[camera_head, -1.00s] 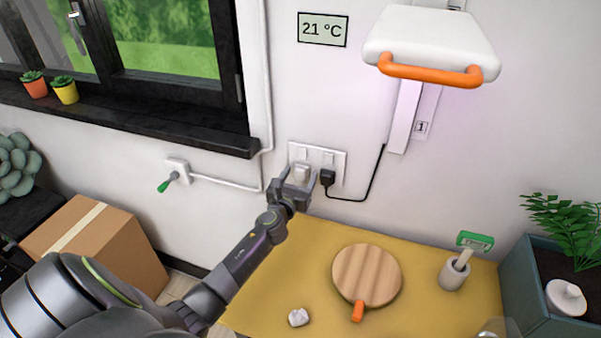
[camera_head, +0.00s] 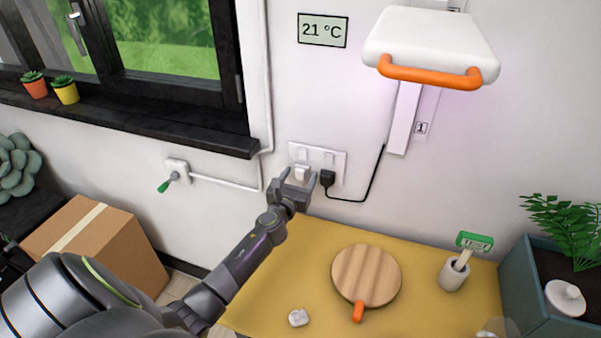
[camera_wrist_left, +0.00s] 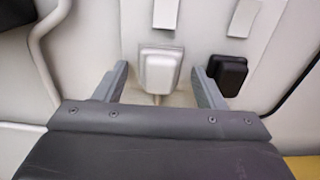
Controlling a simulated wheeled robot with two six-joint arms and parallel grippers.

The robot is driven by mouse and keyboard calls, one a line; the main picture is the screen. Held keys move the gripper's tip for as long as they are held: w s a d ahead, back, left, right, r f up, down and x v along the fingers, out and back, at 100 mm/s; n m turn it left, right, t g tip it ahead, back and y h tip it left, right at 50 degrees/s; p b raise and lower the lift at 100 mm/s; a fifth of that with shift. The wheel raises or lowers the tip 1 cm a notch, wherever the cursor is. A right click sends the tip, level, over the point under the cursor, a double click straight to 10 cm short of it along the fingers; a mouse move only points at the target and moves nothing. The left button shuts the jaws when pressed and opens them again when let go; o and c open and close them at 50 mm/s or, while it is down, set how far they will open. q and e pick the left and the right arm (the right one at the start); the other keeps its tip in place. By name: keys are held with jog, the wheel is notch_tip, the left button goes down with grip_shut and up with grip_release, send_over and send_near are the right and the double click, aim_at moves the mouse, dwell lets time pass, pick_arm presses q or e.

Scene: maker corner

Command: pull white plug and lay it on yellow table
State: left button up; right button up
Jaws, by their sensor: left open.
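The white plug (camera_head: 302,173) sits in the left socket of the wall outlet plate (camera_head: 338,160). It also shows in the left wrist view (camera_wrist_left: 160,72), between my finger tips and a little beyond them. My left gripper (camera_head: 299,181) is open just in front of the plug, one finger on each side, and no contact shows. The left wrist view shows both fingers (camera_wrist_left: 160,85) apart. The yellow table (camera_head: 290,255) stands below the outlet. My right gripper is not clearly visible.
A black plug (camera_head: 327,178) with a cord sits just right of the white plug, close to my right-hand finger (camera_wrist_left: 207,88). On the table are a round wooden board (camera_head: 366,275), a small white object (camera_head: 298,318) and a cup (camera_head: 453,275) with a green-topped tool. The table's back left is bare.

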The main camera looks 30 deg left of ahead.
pick_arm(q)
jog(key=c, duration=1.3)
jog(key=shift+c, duration=0.2)
jog(key=shift+s+f, duration=0.1)
jog(key=shift+s, duration=0.05)
jog(key=shift+s+d, duration=0.1)
jog(key=shift+s, duration=0.1)
jog(key=shift+s+d+p, duration=0.1)
jog(key=shift+s+p, duration=0.2)
jog(key=shift+s, duration=0.15)
jog(key=shift+p+v, duration=0.5)
jog(key=shift+v, duration=1.65)
jog(key=shift+b+x, duration=0.45)
jog(key=shift+x, duration=1.5)
